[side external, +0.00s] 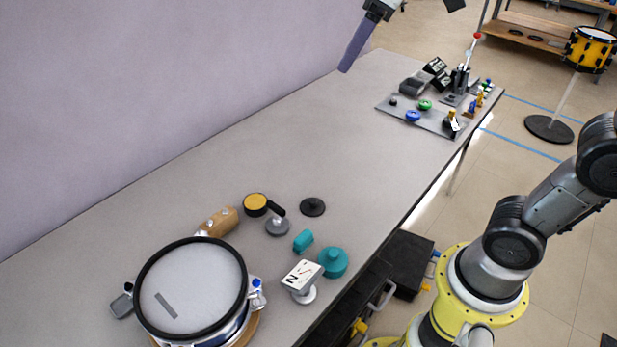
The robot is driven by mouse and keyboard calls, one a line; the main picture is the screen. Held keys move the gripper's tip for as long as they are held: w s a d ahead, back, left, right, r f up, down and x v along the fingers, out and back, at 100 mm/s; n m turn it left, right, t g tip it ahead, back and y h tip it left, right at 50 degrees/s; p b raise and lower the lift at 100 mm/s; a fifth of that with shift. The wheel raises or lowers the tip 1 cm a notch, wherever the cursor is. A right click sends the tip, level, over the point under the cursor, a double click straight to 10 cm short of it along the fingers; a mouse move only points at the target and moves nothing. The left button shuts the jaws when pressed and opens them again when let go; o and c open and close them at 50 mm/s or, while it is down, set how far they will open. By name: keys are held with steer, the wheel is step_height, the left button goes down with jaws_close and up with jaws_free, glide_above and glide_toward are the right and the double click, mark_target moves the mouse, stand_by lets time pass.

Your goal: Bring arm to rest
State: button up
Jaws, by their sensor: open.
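My gripper (380,12) is at the top edge of the side external view, high over the far part of the table, and partly cut off by the frame. A long dark purple-grey finger-like piece slants down from it, with nothing visibly held. Another dark piece shows at the top edge to its right. My gripper looks open and is apart from everything on the table. My arm's yellow base and grey links stand at the right, beside the table; the links between there and my gripper are out of frame.
A drum-like round pad (190,285) lies on the grey table (270,145) at the near left. Several small items, including a teal knob (333,262) and white block (302,275), lie beside it. A grey board (425,116) with parts is at the far end. The table's middle is clear.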

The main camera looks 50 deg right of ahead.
steer(key=s+d+f+m, duration=0.2)
steer(key=s+f+m, duration=0.2)
steer(key=s+f, duration=0.9)
steer(key=s, duration=0.2)
steer(key=shift+s+f+m, duration=0.2)
steer(key=shift+s+m, duration=0.2)
